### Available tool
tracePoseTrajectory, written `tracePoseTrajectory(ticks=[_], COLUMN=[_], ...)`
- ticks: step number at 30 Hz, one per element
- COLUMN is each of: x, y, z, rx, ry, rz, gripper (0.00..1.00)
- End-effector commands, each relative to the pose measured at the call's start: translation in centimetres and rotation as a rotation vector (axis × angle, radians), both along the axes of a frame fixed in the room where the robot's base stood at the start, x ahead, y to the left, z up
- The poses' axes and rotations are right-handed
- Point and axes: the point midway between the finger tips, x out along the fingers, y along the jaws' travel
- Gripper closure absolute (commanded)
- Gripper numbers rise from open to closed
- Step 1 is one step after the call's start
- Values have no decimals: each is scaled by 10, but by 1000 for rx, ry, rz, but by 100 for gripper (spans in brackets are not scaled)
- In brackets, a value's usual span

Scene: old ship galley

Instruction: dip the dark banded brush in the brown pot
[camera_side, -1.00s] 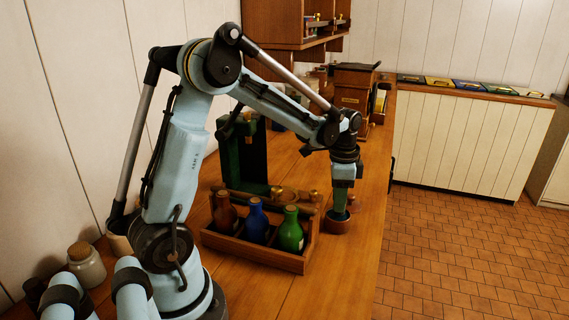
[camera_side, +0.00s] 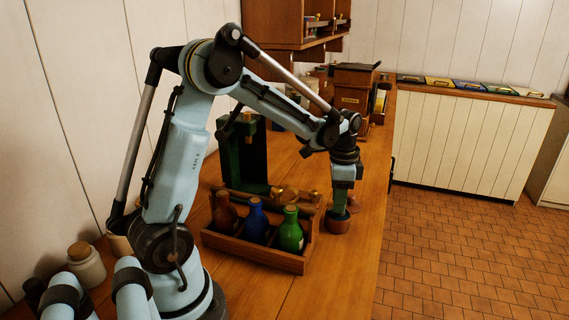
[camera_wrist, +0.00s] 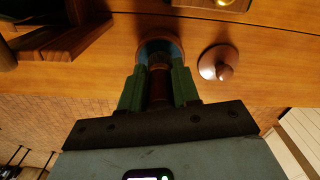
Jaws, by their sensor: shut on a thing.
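The brown pot (camera_side: 338,227) stands on the counter near its right edge, just right of the bottle carrier. My gripper (camera_side: 341,200) points down directly above it. In the wrist view, my gripper's green fingers (camera_wrist: 158,88) are shut on the dark banded brush (camera_wrist: 158,84), whose brown handle shows between them. The brush's lower end goes down at the pot's mouth; the fingers and handle hide its tip, so how deep it sits cannot be told. The pot's round rim (camera_wrist: 175,42) shows past the fingers, with a dark bluish inside.
A wooden carrier (camera_side: 255,253) with brown, blue and green bottles stands close left of the pot. A round knobbed lid (camera_wrist: 216,62) lies beside the pot in the wrist view. A green upright block (camera_side: 243,160) and a wooden box (camera_side: 352,90) stand farther back.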

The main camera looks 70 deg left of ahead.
Motion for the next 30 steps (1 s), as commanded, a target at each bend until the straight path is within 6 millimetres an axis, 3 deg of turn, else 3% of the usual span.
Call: tracePoseTrajectory(ticks=[30], x=[0], y=[0], z=[-7], rx=[0], ry=[0], rz=[0], gripper=[100])
